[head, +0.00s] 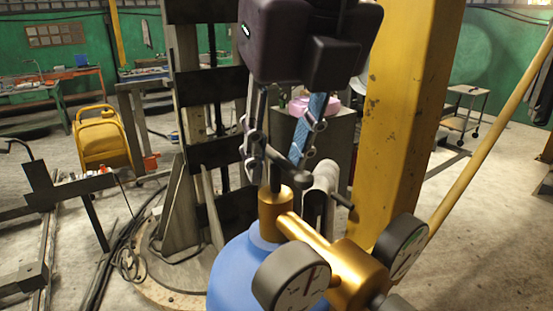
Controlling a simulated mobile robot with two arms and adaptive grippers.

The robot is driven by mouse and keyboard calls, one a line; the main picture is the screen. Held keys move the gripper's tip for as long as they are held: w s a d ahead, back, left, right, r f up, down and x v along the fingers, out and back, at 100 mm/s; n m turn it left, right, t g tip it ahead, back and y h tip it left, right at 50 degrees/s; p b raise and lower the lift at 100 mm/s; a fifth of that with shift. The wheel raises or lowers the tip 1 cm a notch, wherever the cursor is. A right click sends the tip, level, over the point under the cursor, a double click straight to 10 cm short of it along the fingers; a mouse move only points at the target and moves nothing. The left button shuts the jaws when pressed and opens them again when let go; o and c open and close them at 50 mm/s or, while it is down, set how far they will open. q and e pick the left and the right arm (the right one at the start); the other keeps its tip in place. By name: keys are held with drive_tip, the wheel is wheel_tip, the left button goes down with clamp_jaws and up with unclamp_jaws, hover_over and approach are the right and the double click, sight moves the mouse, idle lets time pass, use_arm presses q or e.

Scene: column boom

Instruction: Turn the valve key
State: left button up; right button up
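The valve key (286,168) is a dark bar with a rounded end, on a dark upright stem above the brass valve (275,215). The valve tops a blue cylinder (240,270). My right gripper (275,160) comes down from the top centre, with its dark body above and two jointed fingers pointing down. The fingers stand apart, one on each side of the key's stem as seen here. I cannot tell whether either finger touches the key. My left gripper is not in view.
Two round gauges, a left one (292,280) and a right one (401,246), sit on the brass regulator (345,268). A yellow column (405,120) rises close on the right. A grey metal frame (184,130) stands behind on the left. A yellow reel (102,143) stands farther left.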

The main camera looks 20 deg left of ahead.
drive_tip(key=v, duration=1.1)
drive_tip(key=shift+d, duration=0.1)
